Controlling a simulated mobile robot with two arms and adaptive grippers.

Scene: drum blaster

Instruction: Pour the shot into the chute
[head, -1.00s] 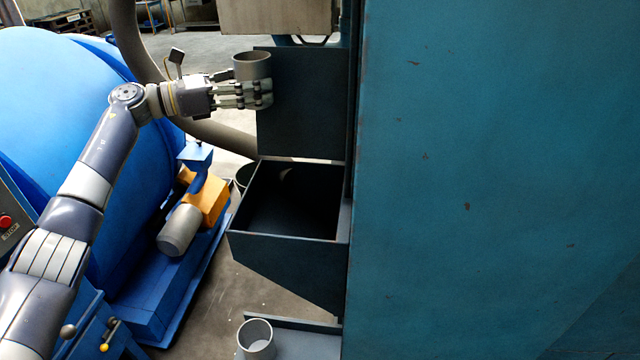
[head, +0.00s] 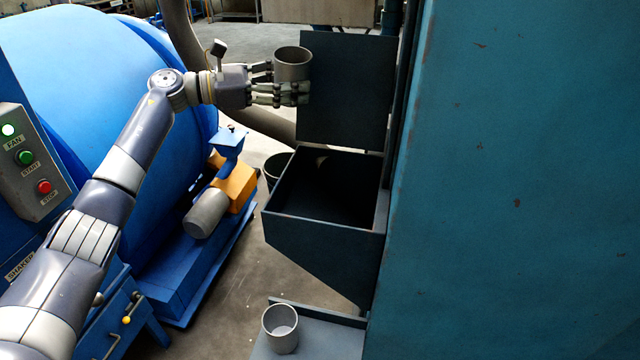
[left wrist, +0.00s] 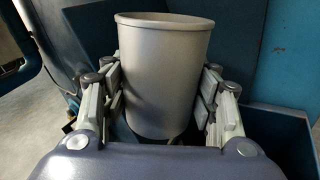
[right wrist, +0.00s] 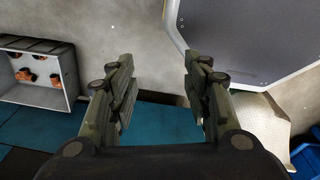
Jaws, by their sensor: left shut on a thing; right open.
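My left gripper (head: 281,92) is shut on a grey metal cup (head: 292,64), held upright above and behind the chute. In the left wrist view the cup (left wrist: 163,75) sits between both fingers; its contents are hidden. The chute (head: 320,228) is a dark open-topped hopper with its lid (head: 346,90) raised behind it. Its inside is dark, with a small pale patch near the back wall. My right gripper (right wrist: 158,90) shows only in the right wrist view, open and empty above the floor.
A second grey cup (head: 281,328) stands on a ledge below the chute, with something pale inside. A large teal cabinet wall (head: 520,180) fills the right. A blue drum machine (head: 100,90) and control panel (head: 30,160) are at left. A grey box (right wrist: 40,75) with orange-brown parts shows in the right wrist view.

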